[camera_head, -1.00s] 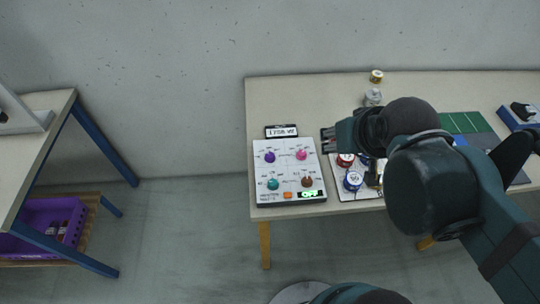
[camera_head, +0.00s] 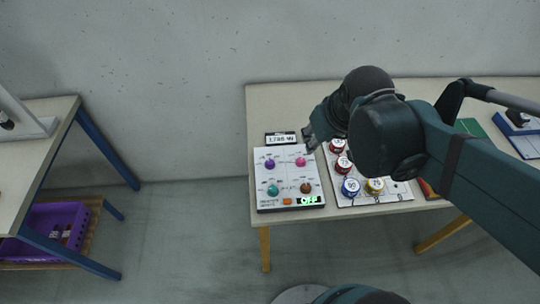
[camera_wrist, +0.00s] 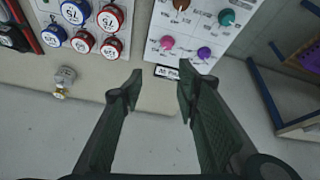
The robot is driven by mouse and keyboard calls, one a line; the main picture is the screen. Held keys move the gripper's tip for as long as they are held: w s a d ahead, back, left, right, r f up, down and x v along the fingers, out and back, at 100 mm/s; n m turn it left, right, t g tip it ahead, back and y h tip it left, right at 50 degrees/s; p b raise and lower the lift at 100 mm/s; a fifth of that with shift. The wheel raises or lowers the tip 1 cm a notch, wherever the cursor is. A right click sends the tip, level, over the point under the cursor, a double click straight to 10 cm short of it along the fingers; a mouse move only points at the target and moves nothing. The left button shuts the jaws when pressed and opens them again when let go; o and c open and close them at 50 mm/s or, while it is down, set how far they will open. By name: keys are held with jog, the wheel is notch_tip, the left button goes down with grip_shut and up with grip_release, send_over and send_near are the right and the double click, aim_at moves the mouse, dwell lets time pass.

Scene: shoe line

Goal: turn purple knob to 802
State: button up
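The purple knob (camera_head: 270,163) sits at the upper left of a white control panel (camera_head: 288,177) on the table. In the wrist view the purple knob (camera_wrist: 204,53) is at the panel's lower right, beyond the fingertips. My gripper (camera_head: 311,136) is over the panel's upper right edge, to the right of the purple knob and apart from it. In the wrist view my gripper (camera_wrist: 158,84) has its two fingers spread with nothing between them. A small display (camera_head: 281,139) behind the panel shows digits that look like 1.7 something; I cannot read them surely.
Pink (camera_head: 301,161), teal (camera_head: 273,190) and brown (camera_head: 306,187) knobs share the panel. A board (camera_head: 398,190) with red, blue and yellow round pieces stands to the right. A metal fitting (camera_wrist: 64,77) lies nearby.

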jog(key=w+a+n+g+p, duration=0.1)
jog(key=w+a+n+p, duration=0.1)
jog(key=w+a, duration=0.1)
jog(key=n+g+p, duration=0.4)
jog(key=n+p, duration=0.1)
jog(key=p, duration=0.1)
send_over(270, 162)
jog(key=shift+f, duration=4.5)
jog(key=shift+f, duration=0.1)
jog(key=shift+f+b, duration=0.6)
jog(key=shift+f, duration=3.2)
jog(key=c, duration=0.9)
